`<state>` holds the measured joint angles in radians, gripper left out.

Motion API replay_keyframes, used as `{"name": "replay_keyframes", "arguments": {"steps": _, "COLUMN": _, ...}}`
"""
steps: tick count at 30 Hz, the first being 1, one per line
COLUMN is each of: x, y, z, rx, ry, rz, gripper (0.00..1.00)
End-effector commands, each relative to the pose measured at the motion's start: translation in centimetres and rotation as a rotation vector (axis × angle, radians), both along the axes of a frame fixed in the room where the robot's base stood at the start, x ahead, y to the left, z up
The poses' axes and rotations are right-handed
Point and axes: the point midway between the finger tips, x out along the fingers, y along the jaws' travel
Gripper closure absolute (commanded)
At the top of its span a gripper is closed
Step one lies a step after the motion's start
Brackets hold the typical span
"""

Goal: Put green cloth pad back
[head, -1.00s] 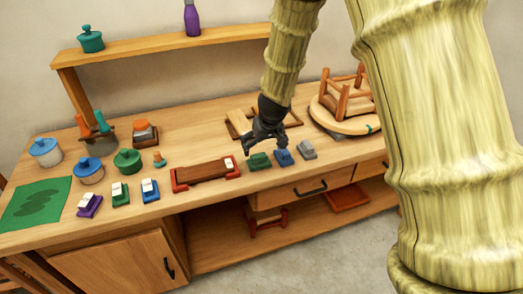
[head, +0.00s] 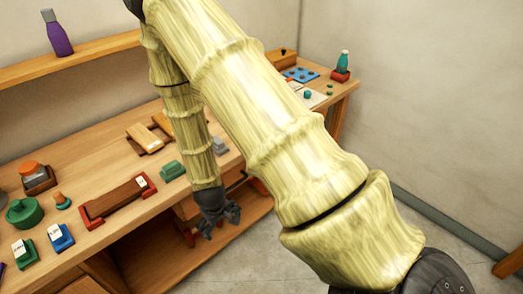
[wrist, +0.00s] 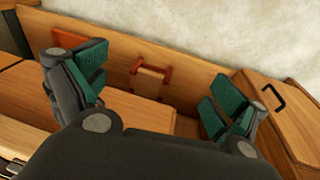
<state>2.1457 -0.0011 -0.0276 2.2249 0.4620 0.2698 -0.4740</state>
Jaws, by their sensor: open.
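A small green block (head: 173,170) lies on the bench top near its front edge, right of the red-ended wooden tray. It looks like the green cloth pad, though its material is too small to tell. My gripper (head: 217,226) is open and hangs below and in front of the bench edge, to the right of and lower than the green block. In the wrist view its two fingers (wrist: 160,92) stand wide apart with nothing between them, and the green block does not show there. The green faces there belong to my fingers.
A red-ended wooden tray (head: 118,200), a grey block (head: 218,146) and a green pot (head: 24,212) stand on the bench (head: 95,150). A small red-and-wood frame (wrist: 151,76) sits on the lower shelf. A dark cabinet handle (wrist: 273,97) is at right. My arm hides part of the bench.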

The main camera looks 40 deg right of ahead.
Motion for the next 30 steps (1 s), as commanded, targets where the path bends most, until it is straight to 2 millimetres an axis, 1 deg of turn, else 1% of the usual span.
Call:
{"name": "replay_keyframes", "arguments": {"steps": 1, "x": -2.5, "y": 0.0, "z": -1.8, "rx": -0.002, "ry": 0.024, "rz": 0.001, "gripper": 0.03}}
{"name": "replay_keyframes", "arguments": {"steps": 3, "x": -5.4, "y": 0.1, "z": -3.7, "rx": 0.001, "ry": 0.045, "rz": 0.001, "gripper": 0.03}}
{"name": "replay_keyframes", "arguments": {"steps": 5, "x": -7.9, "y": 0.2, "z": -5.2, "rx": 0.007, "ry": 0.061, "rz": 0.000, "gripper": 0.03}}
{"name": "replay_keyframes", "arguments": {"steps": 6, "x": -9.6, "y": 0.4, "z": -6.1, "rx": 0.013, "ry": 0.070, "rz": 0.000, "gripper": 0.03}}
{"name": "replay_keyframes", "arguments": {"steps": 8, "x": -12.2, "y": 0.8, "z": -7.3, "rx": 0.027, "ry": 0.086, "rz": -0.001, "gripper": 0.03}}
{"name": "replay_keyframes", "arguments": {"steps": 9, "x": -13.9, "y": 1.0, "z": -8.1, "rx": 0.038, "ry": 0.095, "rz": -0.004, "gripper": 0.03}}
{"name": "replay_keyframes", "arguments": {"steps": 11, "x": -16.4, "y": 1.5, "z": -9.0, "rx": 0.057, "ry": 0.110, "rz": -0.009, "gripper": 0.03}}
{"name": "replay_keyframes", "arguments": {"steps": 12, "x": -18.0, "y": 1.8, "z": -9.5, "rx": 0.071, "ry": 0.119, "rz": -0.012, "gripper": 0.03}}
{"name": "replay_keyframes", "arguments": {"steps": 15, "x": -21.3, "y": 2.6, "z": -10.3, "rx": 0.105, "ry": 0.137, "rz": -0.024, "gripper": 0.03}}
{"name": "replay_keyframes", "arguments": {"steps": 18, "x": -23.7, "y": 3.3, "z": -10.8, "rx": 0.133, "ry": 0.150, "rz": -0.033, "gripper": 0.03}}
{"name": "replay_keyframes", "arguments": {"steps": 21, "x": -25.0, "y": 3.7, "z": -10.9, "rx": 0.150, "ry": 0.157, "rz": -0.041, "gripper": 0.03}}
{"name": "replay_keyframes", "arguments": {"steps": 24, "x": -25.4, "y": 3.9, "z": -11.0, "rx": 0.157, "ry": 0.158, "rz": -0.044, "gripper": 0.03}}
{"name": "replay_keyframes", "arguments": {"steps": 30, "x": -25.4, "y": 3.9, "z": -11.0, "rx": 0.157, "ry": 0.157, "rz": -0.044, "gripper": 0.03}}
